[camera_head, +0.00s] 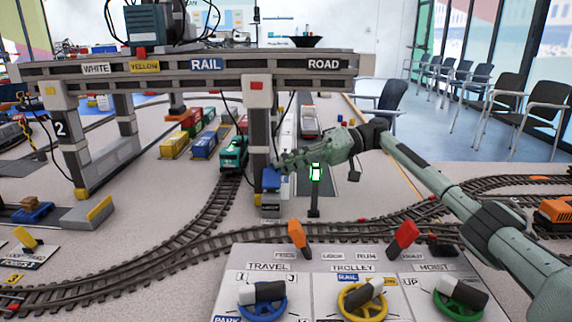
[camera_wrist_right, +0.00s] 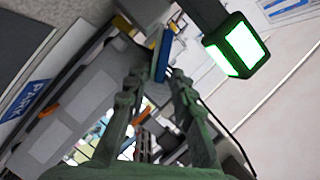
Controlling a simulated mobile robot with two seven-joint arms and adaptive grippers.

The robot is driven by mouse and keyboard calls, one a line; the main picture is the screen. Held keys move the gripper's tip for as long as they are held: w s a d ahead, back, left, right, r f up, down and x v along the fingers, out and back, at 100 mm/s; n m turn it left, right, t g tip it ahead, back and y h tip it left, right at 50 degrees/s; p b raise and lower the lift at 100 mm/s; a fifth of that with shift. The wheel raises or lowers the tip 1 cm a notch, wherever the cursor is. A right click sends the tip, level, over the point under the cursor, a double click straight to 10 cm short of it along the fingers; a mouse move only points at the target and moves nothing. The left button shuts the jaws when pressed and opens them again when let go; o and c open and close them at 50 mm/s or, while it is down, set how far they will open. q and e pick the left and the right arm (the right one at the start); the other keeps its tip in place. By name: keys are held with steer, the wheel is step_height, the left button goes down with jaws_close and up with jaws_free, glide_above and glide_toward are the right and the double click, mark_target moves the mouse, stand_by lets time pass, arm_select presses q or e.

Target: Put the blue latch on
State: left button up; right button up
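The blue latch (camera_head: 270,178) is a small blue piece low on the near leg of the gantry crane (camera_head: 258,130). In the right wrist view the blue latch (camera_wrist_right: 162,55) shows as a narrow upright blue plate just beyond and between the fingertips. My right gripper (camera_head: 284,163) reaches in from the right, its tips close to the latch. In the wrist view its green fingers (camera_wrist_right: 157,80) stand apart, with a gap on each side of the latch; I cannot tell whether either one touches it. My left gripper is in neither view.
A signal post with a lit green lamp (camera_head: 316,173) stands just right of the latch, close under my right gripper; the lamp (camera_wrist_right: 231,52) is large in the wrist view. A control panel (camera_head: 300,262) with levers and coloured wheels lies in front. A teal locomotive (camera_head: 233,153) stands left of the leg.

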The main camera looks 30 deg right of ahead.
stand_by(0.3)
steer(key=v, duration=1.2)
